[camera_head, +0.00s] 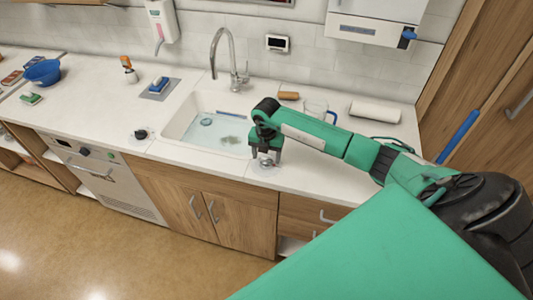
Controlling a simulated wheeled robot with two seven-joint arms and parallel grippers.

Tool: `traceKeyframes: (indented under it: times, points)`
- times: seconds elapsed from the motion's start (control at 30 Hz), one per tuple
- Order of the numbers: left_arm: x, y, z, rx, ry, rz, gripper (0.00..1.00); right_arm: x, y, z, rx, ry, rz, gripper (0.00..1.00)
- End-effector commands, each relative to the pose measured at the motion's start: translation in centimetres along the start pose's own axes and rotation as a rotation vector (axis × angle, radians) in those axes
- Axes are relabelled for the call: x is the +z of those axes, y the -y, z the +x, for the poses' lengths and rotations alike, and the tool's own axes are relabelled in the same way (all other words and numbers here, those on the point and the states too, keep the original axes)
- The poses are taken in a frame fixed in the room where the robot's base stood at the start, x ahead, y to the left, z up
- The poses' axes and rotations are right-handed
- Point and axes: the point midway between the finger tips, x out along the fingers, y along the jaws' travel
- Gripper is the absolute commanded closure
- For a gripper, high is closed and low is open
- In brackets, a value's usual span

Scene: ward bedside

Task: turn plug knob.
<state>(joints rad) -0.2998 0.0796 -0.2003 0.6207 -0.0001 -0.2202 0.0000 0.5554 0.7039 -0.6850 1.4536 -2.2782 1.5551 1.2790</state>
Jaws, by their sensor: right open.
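The sink (176,127) is set into the white counter and holds clear water with a few items in it. A small metal knob (264,161) sits on the counter by the sink's front right corner; I take it for the plug knob. My right gripper (267,158) points down at this knob, with its open fingers beside or around it. The fingers partly hide the knob, and I cannot tell whether they touch it. My left gripper is not in view.
The curved faucet (233,78) stands behind the sink. A glass jug (316,108) and a paper roll (375,112) are at the back right, near my right arm. A black knob (140,134) is left of the sink. A blue bowl (43,71) is far left.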

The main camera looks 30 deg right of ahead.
Motion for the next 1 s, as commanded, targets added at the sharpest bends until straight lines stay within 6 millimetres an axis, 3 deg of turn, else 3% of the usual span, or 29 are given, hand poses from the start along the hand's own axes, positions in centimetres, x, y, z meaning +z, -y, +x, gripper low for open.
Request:
traceKeyframes:
  times: [0.4,0.63,1.0]
  points:
    - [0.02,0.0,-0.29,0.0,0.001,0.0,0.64,0.03,0.04,1.04,0.0,0.001,0.0,0.36]
    - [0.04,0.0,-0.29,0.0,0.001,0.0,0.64,0.02,0.03,1.0,0.0,0.001,0.0,0.8]
    - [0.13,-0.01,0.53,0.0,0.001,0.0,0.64,0.03,0.0,1.18,0.001,0.001,-0.05,0.81]
